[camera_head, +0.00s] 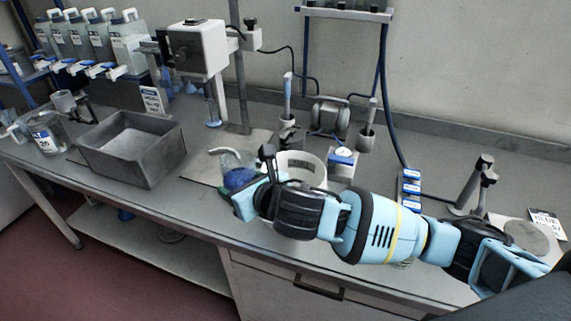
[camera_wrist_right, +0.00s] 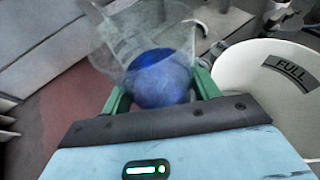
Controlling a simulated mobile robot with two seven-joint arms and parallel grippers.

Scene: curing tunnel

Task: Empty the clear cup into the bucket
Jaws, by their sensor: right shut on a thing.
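The clear cup (camera_head: 238,173) holds blue liquid or contents in its lower part. My right gripper (camera_head: 240,188) is shut on it, above the bench's front part. In the right wrist view the clear cup (camera_wrist_right: 160,62) sits between the green fingers of my right gripper (camera_wrist_right: 160,92), with the blue showing through its wall. A white bucket with a label reading FULL (camera_head: 313,177) stands just right of the cup, partly hidden by my right wrist. The bucket (camera_wrist_right: 243,72) also shows at the right of the wrist view. My left gripper is not in view.
A grey open bin (camera_head: 125,172) stands left on the bench. A glass jar (camera_head: 46,140) is at the far left. A white device on a stand (camera_head: 198,50) rises behind the cup. Tool holders and a small motor (camera_head: 331,113) are behind the bucket. Bench right of centre is partly clear.

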